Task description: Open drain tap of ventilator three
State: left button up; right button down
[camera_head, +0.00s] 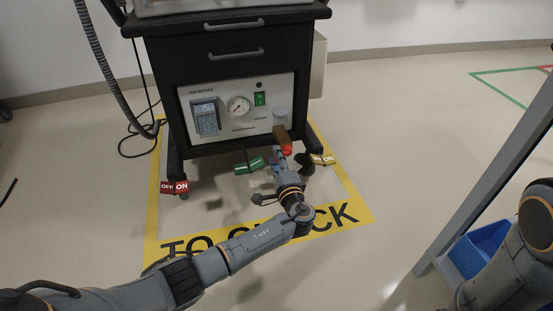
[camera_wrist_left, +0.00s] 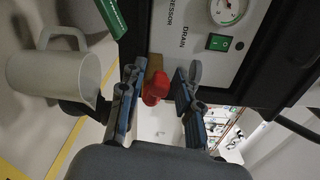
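The ventilator cart (camera_head: 165,85) is black, with a white compressor panel (camera_head: 215,125) low on its front. A red tap (camera_head: 287,150) sits on a brass-coloured fitting (camera_head: 282,134) at the panel's lower right. In the left wrist view the red tap (camera_wrist_left: 154,90) lies between the fingers of my left gripper (camera_wrist_left: 158,95), beside the printed word DRAIN. The fingers are apart, one on each side of the tap, with a gap visible to the right finger. In the head view my left gripper (camera_head: 281,162) is just below the tap. My right gripper is out of view.
A grey jug (camera_wrist_left: 55,75) shows at left in the left wrist view. Caster tags (camera_head: 174,187) and a green tag (camera_head: 249,166) are near the cart's base. Yellow tape (camera_head: 154,205) borders the floor area. A blue bin (camera_head: 480,250) stands at right. A hose (camera_head: 100,60) hangs at left.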

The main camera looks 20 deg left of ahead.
pick_arm(q)
jog(key=v, duration=0.7)
jog(key=shift+s, duration=0.15)
jog(key=shift+d, duration=0.15)
dwell(0.4)
